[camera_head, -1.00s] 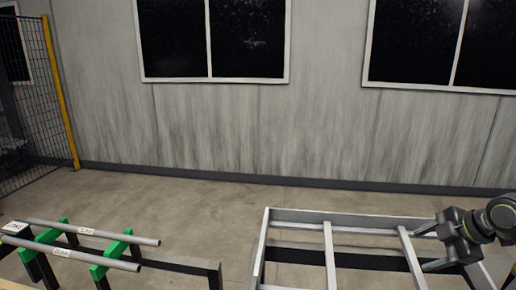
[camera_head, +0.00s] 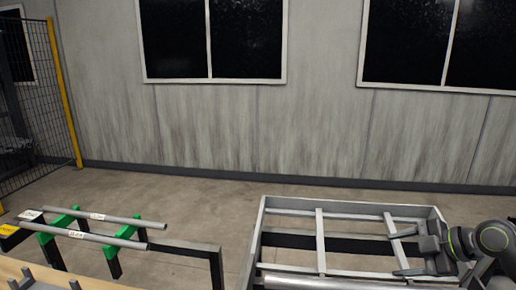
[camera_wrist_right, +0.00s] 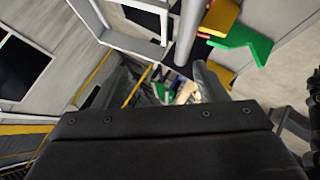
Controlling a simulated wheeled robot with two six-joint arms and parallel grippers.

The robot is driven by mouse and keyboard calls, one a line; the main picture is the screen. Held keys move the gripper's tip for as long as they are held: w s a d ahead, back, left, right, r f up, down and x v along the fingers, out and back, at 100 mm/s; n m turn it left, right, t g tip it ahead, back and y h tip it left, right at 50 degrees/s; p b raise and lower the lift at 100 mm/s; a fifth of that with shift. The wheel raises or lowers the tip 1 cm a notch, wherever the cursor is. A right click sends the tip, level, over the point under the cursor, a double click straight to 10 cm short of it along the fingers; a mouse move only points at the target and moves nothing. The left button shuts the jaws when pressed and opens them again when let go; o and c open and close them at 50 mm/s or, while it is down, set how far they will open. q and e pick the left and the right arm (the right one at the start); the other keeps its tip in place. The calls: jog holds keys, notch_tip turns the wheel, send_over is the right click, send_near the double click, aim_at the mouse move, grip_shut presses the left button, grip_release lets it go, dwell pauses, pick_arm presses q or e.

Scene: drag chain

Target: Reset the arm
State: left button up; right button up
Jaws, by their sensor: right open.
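My right gripper (camera_head: 404,252) is at the right side of the head view, open, with two dark fingers pointing left. It appears over the right part of a grey metal frame (camera_head: 254,240), and nothing shows between its fingers. In the right wrist view, the gripper (camera_wrist_right: 165,85) has its two fingers apart beyond the dark palm. My left gripper is not in view.
Two grey rods, a far one (camera_head: 122,219) and a near one (camera_head: 90,237), lie on green supports (camera_head: 45,238) at left. A thick grey tube (camera_head: 350,283) lies along the near side of the frame. Floor between the stands is clear.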

jog(key=s+a+r+t+y, duration=0.2)
jog(key=a+r+t+y, duration=0.1)
jog(key=a+t+y, duration=0.4)
jog(key=s+d+f+m+h, duration=0.4)
jog(key=s+f+m+h, duration=0.15)
jog(key=m+h, duration=0.45)
jog(key=s+d+f+m+h, duration=0.5)
jog(key=f+m+h, duration=0.2)
jog(key=m+h, duration=0.25)
jog(key=s+a+f+g+y, duration=0.2)
jog(key=s+a+f+g, duration=0.3)
jog(key=s+f, duration=0.3)
jog(key=s+a+f+g+y, duration=0.2)
jog(key=s+a+f+g, duration=0.3)
jog(key=s, duration=0.6)
notch_tip(320, 180, down, 26)
jog(key=d+g, duration=0.2)
jog(key=d, duration=0.1)
jog(key=s+a+f+g, duration=0.1)
jog(key=s+f, duration=1.3)
jog(key=f, duration=0.1)
jog(key=shift+s+a+n, duration=0.35)
jog(key=shift+a, duration=0.05)
jog(key=shift+f+y, duration=0.1)
jog(key=shift+y, duration=0.15)
